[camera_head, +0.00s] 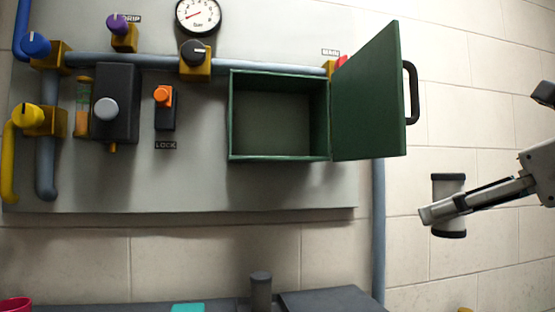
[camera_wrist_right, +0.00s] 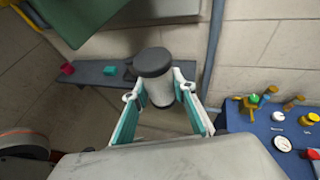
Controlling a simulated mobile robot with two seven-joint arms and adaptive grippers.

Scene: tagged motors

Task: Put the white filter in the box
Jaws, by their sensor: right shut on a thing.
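The white filter (camera_head: 448,190), a pale cylinder with dark end caps, is held upright in my right gripper (camera_head: 441,208), to the right of the panel and apart from the wall fittings. In the right wrist view, the filter (camera_wrist_right: 160,92) sits between the two teal-lined fingers of the right gripper (camera_wrist_right: 158,95), which are shut on it; its dark cap faces the camera. The green box (camera_head: 230,118) is mounted on the panel and looks empty inside. Its door (camera_head: 368,95) stands open to the right, with a black handle (camera_head: 411,93). My left gripper is in neither view.
The grey panel (camera_head: 290,190) carries pipes, valves and a gauge (camera_head: 198,14). The open door stands between the box and my right gripper. Below is a dark bench (camera_head: 330,300) with a grey cylinder (camera_head: 261,290). A blue surface (camera_wrist_right: 262,122) with several small parts lies right in the wrist view.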

